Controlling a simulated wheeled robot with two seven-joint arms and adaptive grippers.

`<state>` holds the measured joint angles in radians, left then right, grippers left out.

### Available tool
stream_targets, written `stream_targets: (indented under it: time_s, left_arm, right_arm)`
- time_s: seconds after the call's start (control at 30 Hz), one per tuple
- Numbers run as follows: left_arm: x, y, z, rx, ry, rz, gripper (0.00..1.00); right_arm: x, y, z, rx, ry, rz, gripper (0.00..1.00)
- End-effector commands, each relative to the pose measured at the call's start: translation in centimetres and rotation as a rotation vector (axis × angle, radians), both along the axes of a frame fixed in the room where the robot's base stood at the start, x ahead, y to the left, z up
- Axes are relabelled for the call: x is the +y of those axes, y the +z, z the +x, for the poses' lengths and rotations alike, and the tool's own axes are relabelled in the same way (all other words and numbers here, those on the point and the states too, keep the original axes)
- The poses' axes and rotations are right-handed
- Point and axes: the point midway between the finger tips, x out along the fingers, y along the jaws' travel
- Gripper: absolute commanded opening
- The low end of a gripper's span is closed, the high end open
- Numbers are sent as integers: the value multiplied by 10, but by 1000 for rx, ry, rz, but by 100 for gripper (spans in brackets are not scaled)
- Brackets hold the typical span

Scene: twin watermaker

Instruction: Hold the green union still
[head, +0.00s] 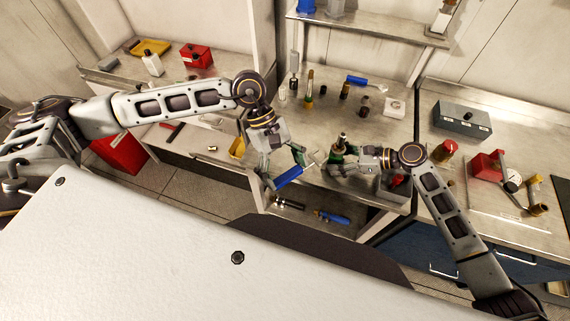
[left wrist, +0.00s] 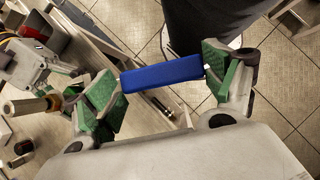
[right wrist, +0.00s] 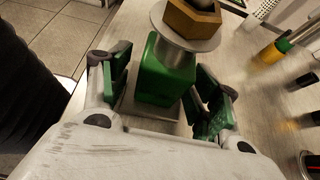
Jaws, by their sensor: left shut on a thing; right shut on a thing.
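The green union (head: 337,158) stands upright on the steel bench. In the right wrist view its green block (right wrist: 163,80) carries a metal disc and a brass hex nut on top. My right gripper (head: 338,165) is shut on the green union, with one green-padded finger on each side of the block. My left gripper (head: 284,167) is shut on a blue-handled tool (head: 290,177), held in front of the bench edge, left of the union. The blue handle (left wrist: 162,73) spans between the finger pads in the left wrist view. The tool's pale head (head: 316,159) points toward the union, and contact cannot be told.
Several small fittings and bottles stand behind on the bench, with another blue-handled tool (head: 370,82). A grey box (head: 460,119) and red block (head: 486,165) are at right. A lower shelf holds a blue-handled screwdriver (head: 331,217). A red bin (head: 120,151) stands at left.

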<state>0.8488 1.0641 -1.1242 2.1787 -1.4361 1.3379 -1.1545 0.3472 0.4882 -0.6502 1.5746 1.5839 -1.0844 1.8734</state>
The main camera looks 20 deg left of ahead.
Motion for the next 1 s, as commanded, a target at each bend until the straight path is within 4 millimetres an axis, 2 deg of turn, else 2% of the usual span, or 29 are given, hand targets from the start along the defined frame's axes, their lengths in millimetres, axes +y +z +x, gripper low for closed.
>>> stream_targets:
  time_s: [0.53,1.0]
  left_arm:
    - [-1,0,1,-1,0,-2,37]
    - [-10,-8,13,-1,-1,-3,37]
  right_arm:
    - [0,0,0,0,1,0,16]
    - [0,0,0,0,0,0,16]
